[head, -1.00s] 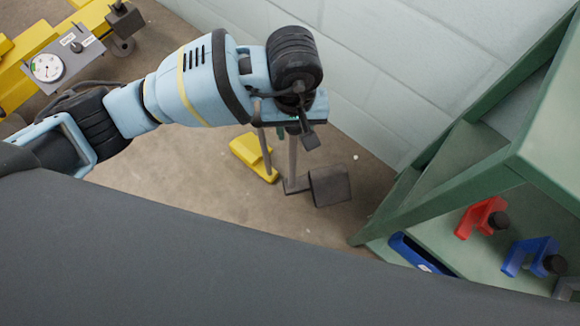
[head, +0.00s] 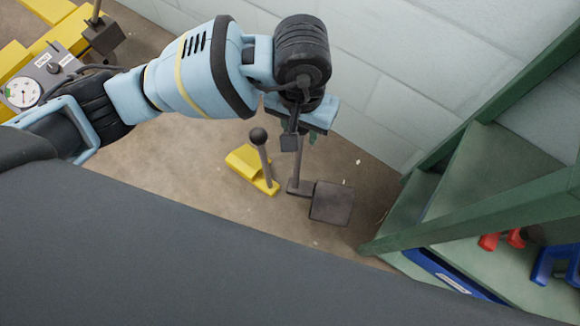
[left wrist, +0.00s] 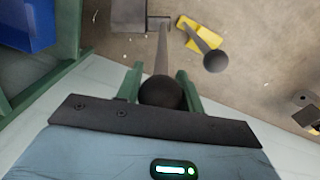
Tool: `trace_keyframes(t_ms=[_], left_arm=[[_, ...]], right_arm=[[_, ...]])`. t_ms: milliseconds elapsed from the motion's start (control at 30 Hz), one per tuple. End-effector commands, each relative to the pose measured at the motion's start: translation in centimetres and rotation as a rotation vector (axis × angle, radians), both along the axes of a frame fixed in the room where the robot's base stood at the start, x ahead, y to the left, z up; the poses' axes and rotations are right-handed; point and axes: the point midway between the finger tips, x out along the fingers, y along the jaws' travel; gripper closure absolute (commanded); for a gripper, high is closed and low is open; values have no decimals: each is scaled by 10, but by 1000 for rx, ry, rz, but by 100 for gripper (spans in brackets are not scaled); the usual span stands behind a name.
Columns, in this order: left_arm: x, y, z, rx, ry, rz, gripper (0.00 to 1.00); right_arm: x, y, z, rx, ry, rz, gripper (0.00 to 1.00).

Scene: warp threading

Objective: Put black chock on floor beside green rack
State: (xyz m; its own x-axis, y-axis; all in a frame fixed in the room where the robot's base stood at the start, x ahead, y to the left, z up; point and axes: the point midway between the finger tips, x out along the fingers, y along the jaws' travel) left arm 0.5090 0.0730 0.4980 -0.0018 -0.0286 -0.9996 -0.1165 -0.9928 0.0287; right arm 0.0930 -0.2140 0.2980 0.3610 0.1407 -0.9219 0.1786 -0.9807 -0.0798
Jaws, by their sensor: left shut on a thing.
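The black chock (head: 331,203) is a dark block with a grey upright rod, in the middle of the head view. My left gripper (head: 297,137) is over it, shut on the top of the rod. In the left wrist view the rod's black ball knob (left wrist: 160,92) sits between my green fingers, and the block (left wrist: 128,14) shows at the top edge. I cannot tell if the block touches the floor. The green rack (head: 480,215) stands to its right, apart from it; it also shows in the left wrist view (left wrist: 68,60). My right gripper is out of view.
A yellow chock (head: 250,168) with a ball-topped rod stands on the floor just left of the black one. A pale block wall (head: 390,90) runs behind. Red (head: 490,242) and blue (head: 550,262) clamps lie on the rack. Bare floor (head: 290,228) lies in front.

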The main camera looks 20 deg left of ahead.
Motion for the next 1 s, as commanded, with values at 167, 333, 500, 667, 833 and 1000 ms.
trace_keyframes(t_ms=[167, 333, 500, 667, 833, 1000], left_arm=[[1, -1, 2, -4, -4, -4, 100], [0, -1, -11, -4, -1, -3, 100], [0, -1, -36, -5, 1, -2, 100], [1, -1, -49, -4, -3, -3, 100], [1, -1, -50, -4, -4, -3, 100], [0, -1, -66, -5, 1, -2, 100]], right_arm=[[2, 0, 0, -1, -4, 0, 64], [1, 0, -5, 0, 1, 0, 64], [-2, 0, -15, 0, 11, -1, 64], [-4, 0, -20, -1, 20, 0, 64], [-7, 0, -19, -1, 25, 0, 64], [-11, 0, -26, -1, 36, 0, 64]])
